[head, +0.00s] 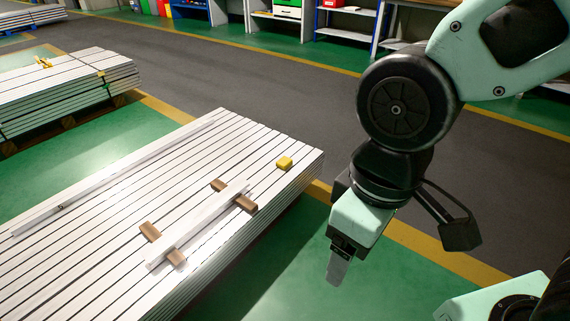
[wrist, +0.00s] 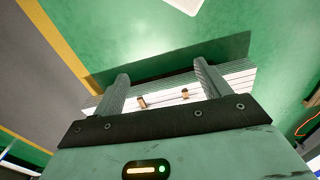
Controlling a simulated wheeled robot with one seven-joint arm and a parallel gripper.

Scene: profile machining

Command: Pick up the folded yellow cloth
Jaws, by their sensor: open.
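The folded yellow cloth (head: 284,163) is a small block lying on top of the near stack of white profiles (head: 110,215), close to its right end. My gripper (head: 337,272) hangs to the right of the stack, apart from the cloth, with its fingers pointing down over the floor. In the wrist view my gripper (wrist: 158,85) has its two fingers spread wide with nothing between them. The cloth cannot be made out in the wrist view.
A loose white profile (head: 200,222) rests on brown wooden blocks (head: 150,231) left of the cloth. Shelves (head: 345,10) line the back. Green floor beside the near stack is clear.

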